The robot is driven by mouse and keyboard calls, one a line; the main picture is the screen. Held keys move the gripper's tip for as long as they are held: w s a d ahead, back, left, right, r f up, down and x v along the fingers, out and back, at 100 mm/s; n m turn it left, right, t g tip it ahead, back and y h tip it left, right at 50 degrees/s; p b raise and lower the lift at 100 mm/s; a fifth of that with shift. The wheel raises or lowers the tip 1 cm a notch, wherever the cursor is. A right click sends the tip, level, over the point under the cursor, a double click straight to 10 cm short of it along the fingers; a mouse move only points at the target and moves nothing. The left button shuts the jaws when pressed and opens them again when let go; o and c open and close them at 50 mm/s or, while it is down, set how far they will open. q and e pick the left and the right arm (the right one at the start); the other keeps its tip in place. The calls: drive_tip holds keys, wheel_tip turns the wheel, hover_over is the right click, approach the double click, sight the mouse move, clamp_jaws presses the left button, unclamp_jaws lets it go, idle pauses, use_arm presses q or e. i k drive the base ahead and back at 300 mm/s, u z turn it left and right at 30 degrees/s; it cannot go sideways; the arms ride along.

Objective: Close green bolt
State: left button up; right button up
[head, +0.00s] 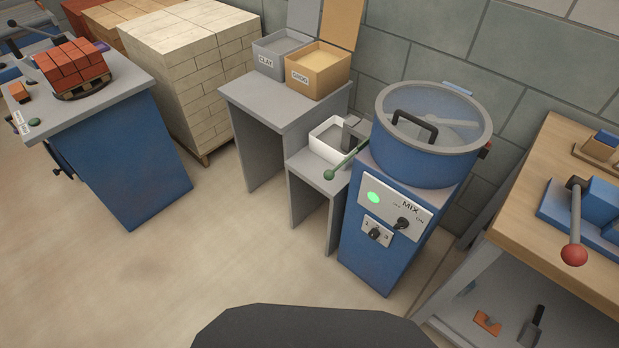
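A green rod with a round green knob (330,174) shows at the left side of the blue mixer (424,170). It slants from the knob up and right toward the mixer's base, next to a grey spout-like part (352,134). I take this rod to be the green bolt; whether it is open or closed I cannot tell. Its far end meets the mixer side and is partly hidden. A white bin (326,140) stands on a low grey stand behind the rod. Neither of my grippers is in view.
The mixer's clear lid is down, and its panel (396,210) has a lit green lamp. Tubs marked CLAY (274,66) and GROG (316,78) stand on a grey table. A workbench (560,190) with a red-knobbed lever is at right. Floor in front is clear.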

sight(329, 175)
drive_tip(key=z, duration=0.5)
drive_tip(key=k, duration=1.15)
drive_tip(key=u, duration=0.15)
drive_tip(key=i, duration=0.65)
drive_tip(key=u, duration=0.35)
